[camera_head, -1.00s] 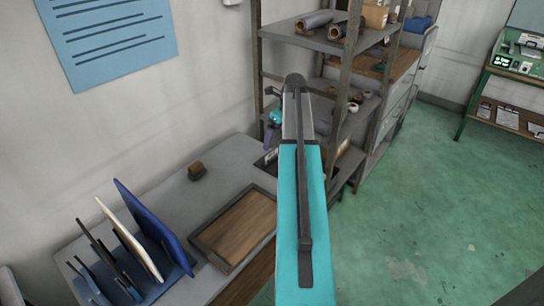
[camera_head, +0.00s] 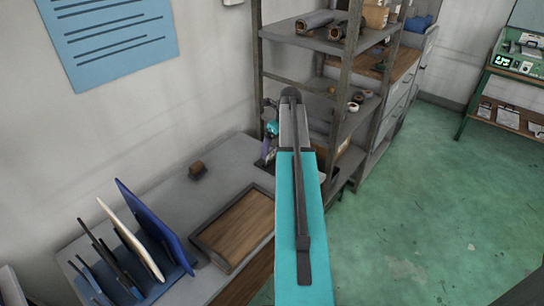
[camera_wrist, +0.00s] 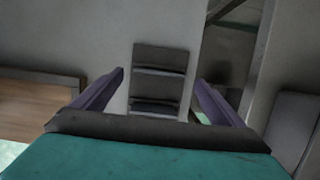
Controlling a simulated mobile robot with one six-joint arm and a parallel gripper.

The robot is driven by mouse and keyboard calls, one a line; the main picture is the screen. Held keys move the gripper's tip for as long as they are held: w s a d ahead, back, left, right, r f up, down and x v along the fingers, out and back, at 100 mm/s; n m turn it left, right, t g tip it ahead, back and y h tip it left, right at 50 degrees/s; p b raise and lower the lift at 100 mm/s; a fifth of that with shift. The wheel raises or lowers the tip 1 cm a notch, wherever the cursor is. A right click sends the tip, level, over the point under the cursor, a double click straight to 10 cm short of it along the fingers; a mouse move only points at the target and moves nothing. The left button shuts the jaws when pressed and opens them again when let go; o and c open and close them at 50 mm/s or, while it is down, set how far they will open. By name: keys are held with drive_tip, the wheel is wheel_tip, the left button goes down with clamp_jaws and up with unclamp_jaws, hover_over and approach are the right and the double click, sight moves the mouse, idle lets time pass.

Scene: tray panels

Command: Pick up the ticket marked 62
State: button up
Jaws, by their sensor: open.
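My gripper (camera_wrist: 160,78) is open in the wrist view, its two purple fingers apart with nothing held between them. A dark grey slotted block (camera_wrist: 159,60) lies beyond and between the fingers on the grey bench top. No ticket marked 62 can be made out, and no number is legible. In the head view my gripper (camera_head: 267,148) is small, low over the far right end of the bench, and partly hidden by my teal arm.
The grey bench (camera_head: 160,205) carries a wooden tray (camera_head: 236,228), a small brown block (camera_head: 198,171) and a blue rack (camera_head: 165,285) with upright panels. A metal shelf unit (camera_head: 345,65) stands behind my arm. Green floor to the right is open.

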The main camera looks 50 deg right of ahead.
sight(272, 150)
drive_tip(key=shift+p+x, duration=0.5)
drive_tip(key=shift+x, duration=1.85)
drive_tip(key=shift+w+r, duration=0.1)
drive_tip(key=shift+w, duration=0.05)
drive_tip(key=shift+a, duration=0.1)
drive_tip(key=c, duration=1.1)
drive_tip(key=shift+r+b, duration=0.7)
drive_tip(key=shift+r, duration=4.3)
